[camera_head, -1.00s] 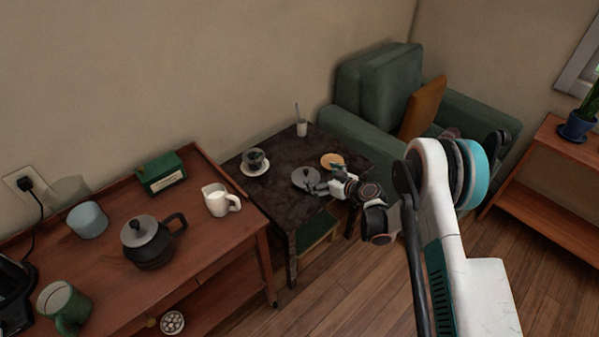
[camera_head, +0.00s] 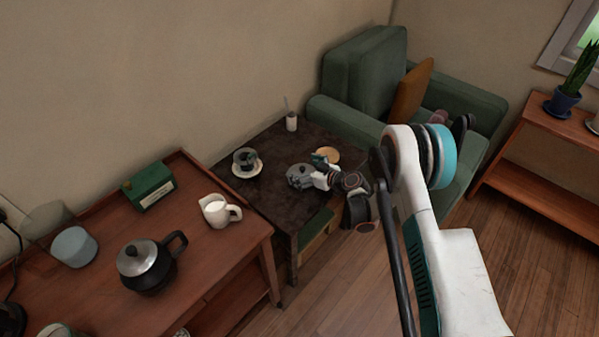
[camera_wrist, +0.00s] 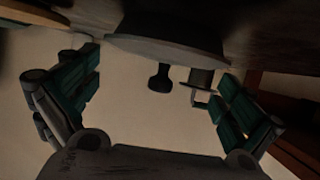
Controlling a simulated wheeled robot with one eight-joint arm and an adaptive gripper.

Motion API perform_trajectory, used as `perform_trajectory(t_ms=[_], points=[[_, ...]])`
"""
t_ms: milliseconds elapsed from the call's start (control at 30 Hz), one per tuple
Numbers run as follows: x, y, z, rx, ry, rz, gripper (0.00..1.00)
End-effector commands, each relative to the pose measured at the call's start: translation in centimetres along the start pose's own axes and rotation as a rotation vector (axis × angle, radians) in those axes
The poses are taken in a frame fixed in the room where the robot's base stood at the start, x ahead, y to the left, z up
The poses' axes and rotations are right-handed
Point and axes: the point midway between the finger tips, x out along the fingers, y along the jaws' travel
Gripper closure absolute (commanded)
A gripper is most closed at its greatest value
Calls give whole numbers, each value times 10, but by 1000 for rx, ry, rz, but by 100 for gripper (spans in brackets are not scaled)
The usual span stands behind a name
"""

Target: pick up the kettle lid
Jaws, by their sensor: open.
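A round grey lid (camera_head: 296,170) lies on the small dark table (camera_head: 268,196). In the wrist view, which looks upside down, its broad disc (camera_wrist: 170,48) shows at the top with a black knob (camera_wrist: 158,79) pointing down in the picture. My gripper (camera_head: 309,181) is open at the lid's right front side. In the wrist view its two green-padded fingers stand wide apart, with the knob between them in the picture; I see no contact. A dark kettle (camera_head: 150,275) with a silver top and black knob stands on the wooden sideboard at left.
The small table also holds a cup on a saucer (camera_head: 246,167), a white cup (camera_head: 291,121) and a tan disc (camera_head: 326,155). A white jug (camera_head: 216,212) and green box (camera_head: 150,186) stand on the sideboard. A green armchair (camera_head: 365,80) is behind.

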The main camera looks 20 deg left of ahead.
Motion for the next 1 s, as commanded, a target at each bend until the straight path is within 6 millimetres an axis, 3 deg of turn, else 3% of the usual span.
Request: perform_trajectory(t_ms=[67,233,700,767,1000], points=[[0,0,0,0,0,0,5],[0,0,0,0,0,0,43],[1,-1,3,-4,-5,-3,95],[1,-2,4,-4,-6,-3,100],[1,-2,4,-4,-6,-4,100]])
